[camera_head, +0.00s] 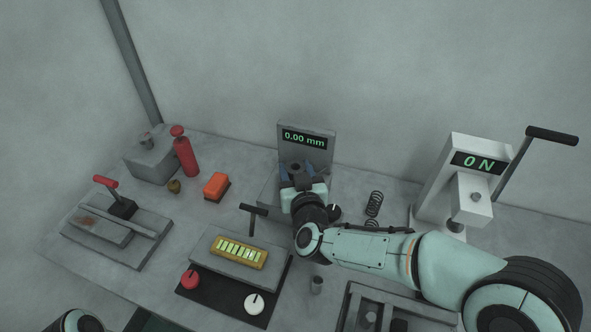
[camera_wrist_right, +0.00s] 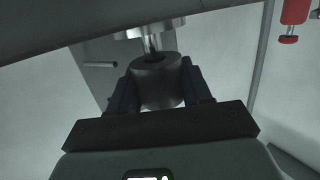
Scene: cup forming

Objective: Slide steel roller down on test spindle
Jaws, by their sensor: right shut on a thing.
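The steel roller (camera_wrist_right: 158,85) is a dark grey cylinder with a hole in its end, held between the fingers of my right gripper (camera_wrist_right: 157,88) in the right wrist view. A shiny spindle (camera_wrist_right: 151,43) with a wider collar lines up with the hole and appears to meet it. How deep it sits inside is hidden. In the head view my right gripper (camera_head: 298,180) is at the gauge stand (camera_head: 308,147), which reads 0.00 mm. The roller (camera_head: 296,167) shows only partly there. My left gripper is outside the view; only a bit of that arm shows at bottom left.
A white force tester (camera_head: 452,180) reading 0 N stands at right, with springs (camera_head: 374,203) beside it. A panel with a yellow gauge (camera_head: 238,252), an orange block (camera_head: 216,186), a red bottle (camera_head: 184,155) and a lever press (camera_head: 118,232) lie left. A dark tray (camera_head: 352,300) is in front.

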